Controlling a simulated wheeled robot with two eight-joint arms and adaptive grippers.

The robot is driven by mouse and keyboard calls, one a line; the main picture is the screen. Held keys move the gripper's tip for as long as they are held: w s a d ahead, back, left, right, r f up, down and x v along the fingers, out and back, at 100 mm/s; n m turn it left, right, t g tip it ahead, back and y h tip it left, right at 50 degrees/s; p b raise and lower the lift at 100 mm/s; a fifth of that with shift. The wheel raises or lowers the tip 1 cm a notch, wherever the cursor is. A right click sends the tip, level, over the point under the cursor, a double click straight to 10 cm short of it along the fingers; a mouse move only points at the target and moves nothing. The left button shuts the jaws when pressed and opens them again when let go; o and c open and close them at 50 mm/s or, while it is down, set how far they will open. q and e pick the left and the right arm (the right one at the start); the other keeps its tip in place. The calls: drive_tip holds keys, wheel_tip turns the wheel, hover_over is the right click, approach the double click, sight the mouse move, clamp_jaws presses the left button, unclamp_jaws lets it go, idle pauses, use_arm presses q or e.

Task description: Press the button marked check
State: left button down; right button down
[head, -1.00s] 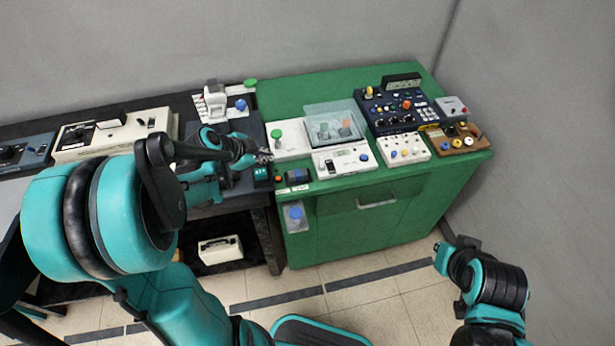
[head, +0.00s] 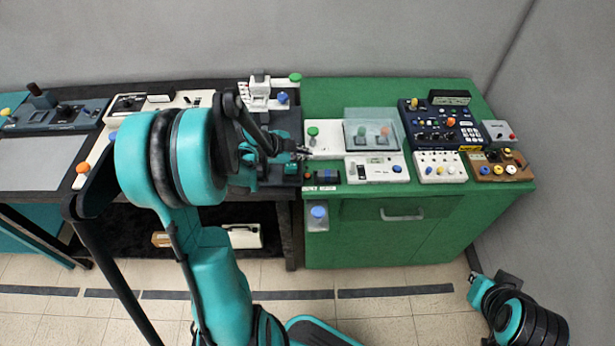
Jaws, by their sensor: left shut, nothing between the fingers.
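My left gripper (head: 304,152) is shut and empty, above the seam between the dark bench and the green cabinet. It is near a white box with a green button (head: 313,131). Other candidate buttons are an orange one (head: 335,173) and a green one (head: 296,77) at the back, and a blue one (head: 318,212) on the cabinet front. The check marking is too small to read on any of them. My right arm is at the lower right, low beside the cabinet; its gripper is not clearly shown.
The green cabinet (head: 440,225) carries a clear-covered box (head: 372,128), a white meter box (head: 376,169), a dark blue panel (head: 438,122), a white knob box (head: 440,166) and a brown terminal board (head: 498,165). The dark bench at left holds other instruments.

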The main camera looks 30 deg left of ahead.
sight(305, 176)
use_arm(q)
wheel_tip(305, 176, down, 7)
drive_tip(key=b, duration=0.5)
drive_tip(key=shift+f, duration=0.1)
idle(1.1)
drive_tip(key=shift+f+b, duration=0.4)
drive_tip(key=shift+b, duration=0.25)
drive_tip(key=shift+f+b, duration=0.35)
drive_tip(key=shift+f, duration=0.05)
drive_tip(key=shift+r, duration=0.15)
idle(0.4)
drive_tip(key=shift+r+p, duration=0.65)
drive_tip(key=shift+r, duration=0.1)
